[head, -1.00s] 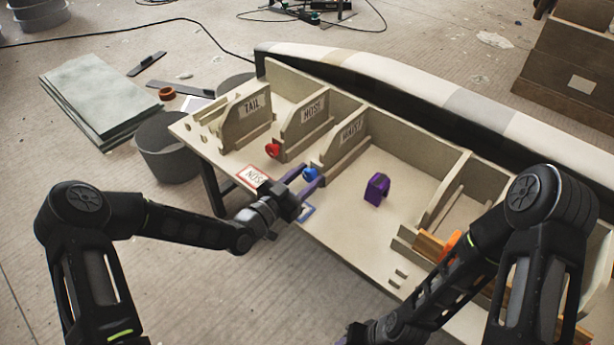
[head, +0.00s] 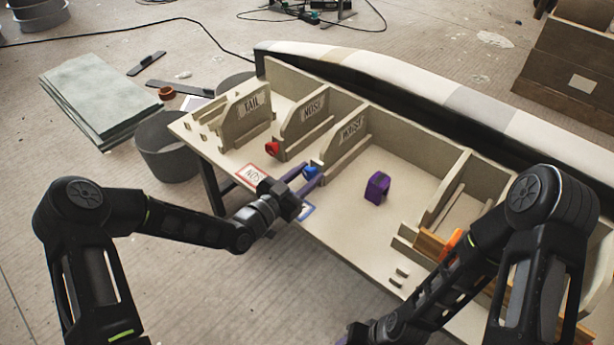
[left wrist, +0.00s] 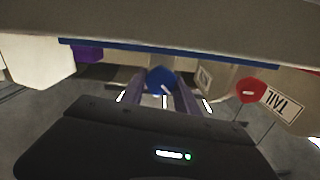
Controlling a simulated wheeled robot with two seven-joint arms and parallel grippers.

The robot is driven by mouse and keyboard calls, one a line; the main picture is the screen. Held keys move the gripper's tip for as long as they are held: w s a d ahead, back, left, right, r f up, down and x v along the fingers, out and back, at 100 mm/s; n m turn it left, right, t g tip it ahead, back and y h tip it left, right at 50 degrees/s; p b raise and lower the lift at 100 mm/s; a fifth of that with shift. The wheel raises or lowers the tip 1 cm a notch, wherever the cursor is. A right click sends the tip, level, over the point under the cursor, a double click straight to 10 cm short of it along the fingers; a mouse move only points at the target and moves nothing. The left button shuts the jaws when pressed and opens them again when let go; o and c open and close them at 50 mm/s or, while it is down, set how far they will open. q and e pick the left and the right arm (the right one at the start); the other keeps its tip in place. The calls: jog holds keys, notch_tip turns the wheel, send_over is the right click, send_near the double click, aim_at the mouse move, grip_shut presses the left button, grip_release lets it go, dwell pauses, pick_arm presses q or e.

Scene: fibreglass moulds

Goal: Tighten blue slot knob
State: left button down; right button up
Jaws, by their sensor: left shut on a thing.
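The blue knob (head: 309,171) is at the front end of the slot divider (head: 340,145) labelled MOIST or similar, on the pale wooden rack. My left gripper (head: 305,178) reaches it from the front, its purple fingers on either side, shut on the knob. In the left wrist view the blue knob (left wrist: 160,80) sits between the two fingertips, with a pale mark on its face. My right gripper is mostly cut off at the bottom edge of the head view; its fingers do not show clearly.
A red knob (head: 272,148) is on the neighbouring divider to the left. A purple block-like piece (head: 377,187) stands on the rack to the right. An orange piece (head: 451,244) lies near my right arm. A grey bucket (head: 168,150) stands left of the rack.

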pick_arm(q)
jog(key=m+b, duration=0.4)
jog(key=shift+d+f, duration=0.1)
jog(key=shift+f, duration=0.15)
jog(key=shift+m+b, duration=0.6)
jog(key=shift+m, duration=0.1)
jog(key=shift+r+m+b, duration=0.15)
jog(key=shift+m+b, duration=0.3)
jog(key=shift+m, duration=0.05)
jog(key=c, duration=0.9)
grip_release()
jog(key=shift+s, duration=0.15)
jog(key=p+v, duration=0.1)
jog(key=v, duration=0.6)
jog(key=shift+s+a+p, duration=0.2)
jog(key=shift+a+p, duration=0.1)
